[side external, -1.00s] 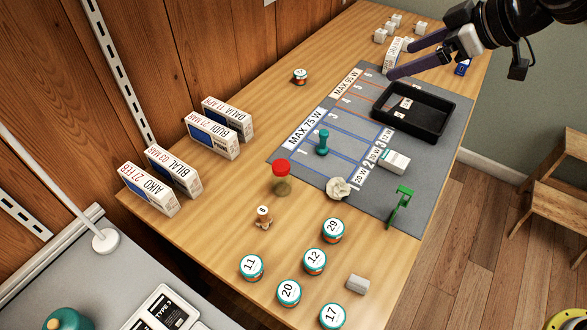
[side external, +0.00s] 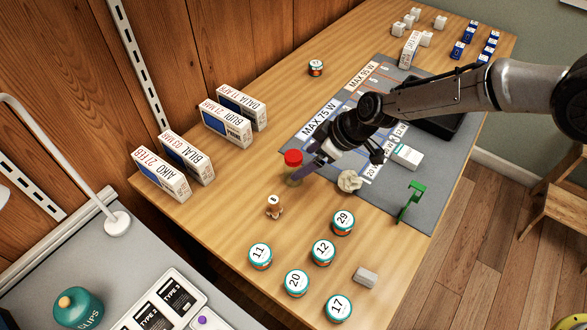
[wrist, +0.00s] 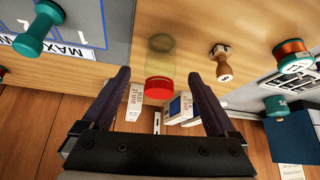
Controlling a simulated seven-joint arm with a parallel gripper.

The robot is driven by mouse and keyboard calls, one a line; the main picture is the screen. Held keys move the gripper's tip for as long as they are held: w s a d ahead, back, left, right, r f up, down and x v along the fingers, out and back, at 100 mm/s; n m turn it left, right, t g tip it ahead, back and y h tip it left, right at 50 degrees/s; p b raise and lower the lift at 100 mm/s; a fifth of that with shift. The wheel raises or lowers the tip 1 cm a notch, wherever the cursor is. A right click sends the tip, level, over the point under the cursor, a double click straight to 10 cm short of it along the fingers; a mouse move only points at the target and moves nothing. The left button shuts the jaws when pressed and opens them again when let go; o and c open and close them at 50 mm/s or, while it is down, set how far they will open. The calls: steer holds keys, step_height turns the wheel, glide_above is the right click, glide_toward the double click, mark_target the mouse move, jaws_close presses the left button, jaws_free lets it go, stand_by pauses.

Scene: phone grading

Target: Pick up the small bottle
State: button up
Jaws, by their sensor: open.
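The small bottle has a red cap and a clear body, and it stands upright on the wooden table beside the grey mat (side external: 407,202) in the side view (side external: 294,158). In the wrist view its red cap (wrist: 159,88) lies centred in the gap between my fingers, with the see-through body above it in the picture. My gripper (side external: 307,172) is open, its dark fingers reaching down close to the bottle and partly covering it in the side view. In the wrist view the fingertips (wrist: 158,73) flank it with space on both sides; I cannot tell whether they touch it.
Numbered round tins (side external: 323,252) are nearer the front, and named boxes (side external: 161,176) stand at left. The black tray (side external: 440,124) is partly behind my arm.

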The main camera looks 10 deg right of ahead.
mark_target(293, 171)
steer(key=shift+x, duration=3.4)
steer(key=shift+f, duration=0.1)
steer(key=shift+c, duration=0.2)
jaws_close()
